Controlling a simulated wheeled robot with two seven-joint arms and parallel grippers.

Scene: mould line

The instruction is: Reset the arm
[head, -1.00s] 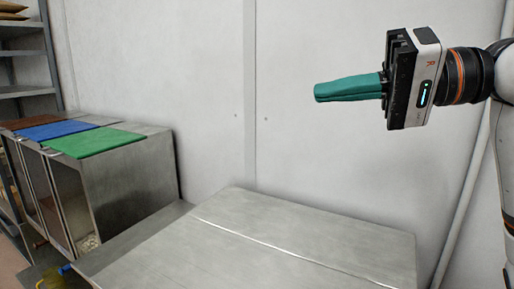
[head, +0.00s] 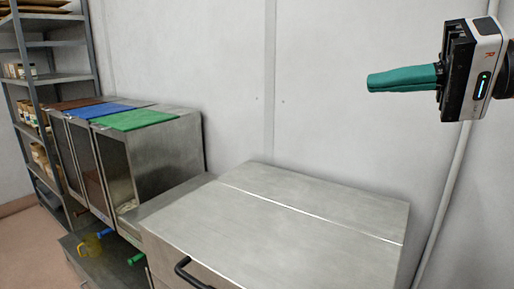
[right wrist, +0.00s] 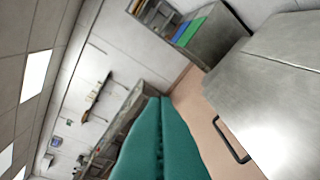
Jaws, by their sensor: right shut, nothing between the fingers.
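My right gripper (head: 370,83) is raised at the upper right of the head view, pointing left in front of the pale wall. Its two green-covered fingers are together with nothing between them. The same green fingers show in the right wrist view (right wrist: 160,110), pressed side by side. The gripper is well above the steel counter and touches nothing. My left gripper is not in either view.
A steel counter (head: 270,215) with a dark handle (head: 190,272) stands below. Steel bins (head: 170,150) with brown, blue (head: 85,112) and green (head: 135,120) lids stand left of it. A shelf rack (head: 55,78) holds boxes at the far left. Open floor (head: 30,240) shows at the lower left.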

